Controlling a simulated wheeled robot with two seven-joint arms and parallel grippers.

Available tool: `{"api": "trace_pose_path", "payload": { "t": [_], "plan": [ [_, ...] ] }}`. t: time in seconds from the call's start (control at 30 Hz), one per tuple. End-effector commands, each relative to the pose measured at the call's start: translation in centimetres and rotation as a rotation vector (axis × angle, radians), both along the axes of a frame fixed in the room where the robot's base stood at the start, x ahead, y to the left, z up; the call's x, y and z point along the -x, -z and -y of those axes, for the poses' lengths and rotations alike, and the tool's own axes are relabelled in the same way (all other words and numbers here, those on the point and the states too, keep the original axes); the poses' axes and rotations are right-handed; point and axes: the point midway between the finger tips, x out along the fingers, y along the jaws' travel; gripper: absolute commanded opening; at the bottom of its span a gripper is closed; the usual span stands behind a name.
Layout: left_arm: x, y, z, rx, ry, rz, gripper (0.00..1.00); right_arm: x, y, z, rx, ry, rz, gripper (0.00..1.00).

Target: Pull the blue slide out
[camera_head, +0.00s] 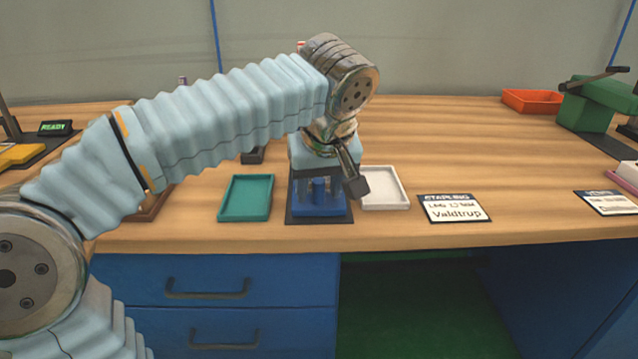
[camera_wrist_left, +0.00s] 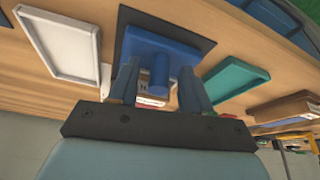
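The blue slide (camera_head: 320,210) sits on a dark mat (camera_head: 290,215) near the table's front edge, with an upright blue knob on it. In the left wrist view the blue slide (camera_wrist_left: 187,44) shows as a flat block with the round knob between my fingers. My left gripper (camera_head: 318,187) points down over the slide, with its fingers apart on either side of the knob. In the left wrist view my left gripper (camera_wrist_left: 160,82) shows gaps beside the knob, and I see no firm contact. My left wrist hides the slide's rear part in the head view. My right gripper is out of view.
A green tray (camera_head: 246,198) lies left of the slide and a white tray (camera_head: 385,187) right of it. A label card (camera_head: 452,208) lies further right. An orange tray (camera_head: 531,101) and green device (camera_head: 593,104) stand at the back right. The middle-right table top is clear.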

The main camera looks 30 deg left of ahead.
Motion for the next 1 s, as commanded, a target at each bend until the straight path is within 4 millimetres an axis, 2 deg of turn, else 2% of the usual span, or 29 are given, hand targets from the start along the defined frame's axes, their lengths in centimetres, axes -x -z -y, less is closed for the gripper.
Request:
{"api": "trace_pose_path", "payload": {
  "t": [0.27,0.37,0.73,0.9,1.0],
  "plan": [
    [0.1,-0.6,0.1,-0.001,-0.001,0.003,0.48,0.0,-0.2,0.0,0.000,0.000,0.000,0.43],
    [0.4,-2.0,0.5,0.000,-0.001,0.004,0.48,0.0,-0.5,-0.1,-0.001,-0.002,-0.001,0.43],
    [2.9,-10.2,2.8,0.000,0.001,0.004,0.48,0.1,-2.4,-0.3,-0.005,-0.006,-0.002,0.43],
    [3.6,-12.3,3.4,0.000,0.001,0.003,0.48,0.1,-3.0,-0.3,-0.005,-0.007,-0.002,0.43],
    [3.8,-12.7,3.5,0.000,0.000,0.001,0.48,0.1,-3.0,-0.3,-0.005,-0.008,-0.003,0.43]
  ]
}}
